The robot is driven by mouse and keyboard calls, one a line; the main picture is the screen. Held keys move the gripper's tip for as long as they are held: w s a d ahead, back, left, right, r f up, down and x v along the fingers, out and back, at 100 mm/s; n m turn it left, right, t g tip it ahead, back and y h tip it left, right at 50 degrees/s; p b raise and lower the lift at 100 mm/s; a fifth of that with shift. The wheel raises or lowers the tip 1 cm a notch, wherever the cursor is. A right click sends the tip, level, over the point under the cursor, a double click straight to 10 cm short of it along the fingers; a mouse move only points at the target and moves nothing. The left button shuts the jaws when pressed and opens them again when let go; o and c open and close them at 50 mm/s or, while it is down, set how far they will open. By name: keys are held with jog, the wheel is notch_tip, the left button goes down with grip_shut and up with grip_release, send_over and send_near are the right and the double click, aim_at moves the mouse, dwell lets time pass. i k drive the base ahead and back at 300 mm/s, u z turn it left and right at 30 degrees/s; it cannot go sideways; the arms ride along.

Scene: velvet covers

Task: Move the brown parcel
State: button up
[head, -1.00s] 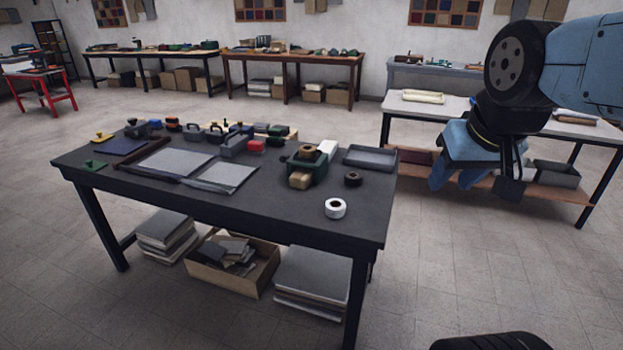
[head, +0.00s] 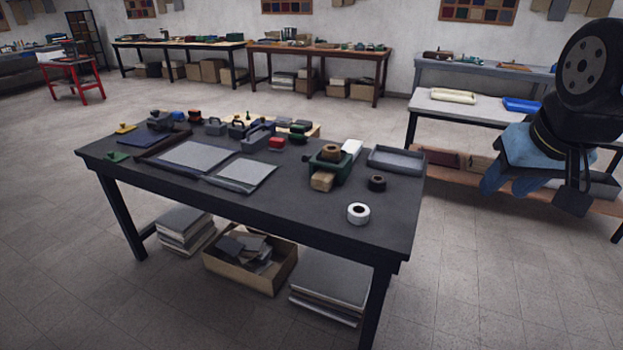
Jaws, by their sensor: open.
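A small brown block (head: 321,181), which looks like the brown parcel, is at the front of a green holder (head: 341,168) on the dark worktable (head: 310,215). Whether it touches the holder or rests in it I cannot tell. A roll of brown tape (head: 332,151) sits on top of the holder. My gripper (head: 507,187) is at the right of the view, in the air, clear of the worktable. Its blue fingers hang open and empty, well to the right of the block.
A white tape roll (head: 358,214), a black roll (head: 377,183) and a grey tray (head: 395,160) are near the block. Grey panels (head: 245,174) and several tools lie further left. A pale-topped table (head: 480,110) stands behind my arm. Open floor surrounds the worktable.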

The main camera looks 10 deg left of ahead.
aim_at(324, 178)
jog(key=i, duration=0.85)
jog(key=u, duration=0.05)
